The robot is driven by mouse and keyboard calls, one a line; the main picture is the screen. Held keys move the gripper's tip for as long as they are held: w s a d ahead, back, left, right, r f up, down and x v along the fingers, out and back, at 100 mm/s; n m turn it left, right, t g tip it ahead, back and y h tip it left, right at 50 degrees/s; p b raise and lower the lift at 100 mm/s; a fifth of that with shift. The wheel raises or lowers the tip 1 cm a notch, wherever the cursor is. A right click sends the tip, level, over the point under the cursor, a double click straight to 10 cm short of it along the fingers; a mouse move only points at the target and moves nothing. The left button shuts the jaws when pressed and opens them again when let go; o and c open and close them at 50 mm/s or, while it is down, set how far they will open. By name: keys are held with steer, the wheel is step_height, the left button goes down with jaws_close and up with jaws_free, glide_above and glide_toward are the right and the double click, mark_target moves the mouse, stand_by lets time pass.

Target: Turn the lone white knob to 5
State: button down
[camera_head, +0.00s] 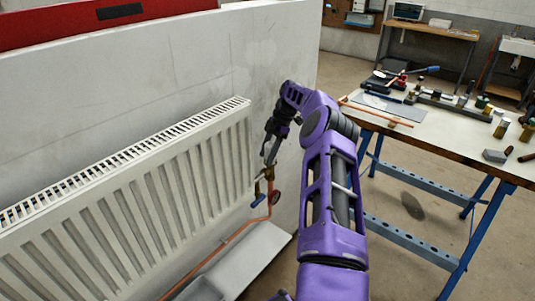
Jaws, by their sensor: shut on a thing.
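My gripper (269,160) reaches down to the top of the brass valve (268,175) at the right end of the white radiator (130,200). It is shut at the place of the white knob, small in the picture. The knob is mostly hidden by the fingers, and I cannot read its numbers or pointer.
A copper pipe (228,236) runs from the valve down along the wall, above a grey ledge (248,262). My purple arm crosses the middle. A blue-legged workbench (455,146) with tools stands at the right. Floor between is mostly open.

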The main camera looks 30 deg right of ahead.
mark_target(272, 143)
steer(key=shift+c, duration=1.3)
jaws_free()
steer(key=shift+p+v, duration=0.4)
steer(key=shift+v, duration=3.35)
steer(key=shift+r, duration=0.1)
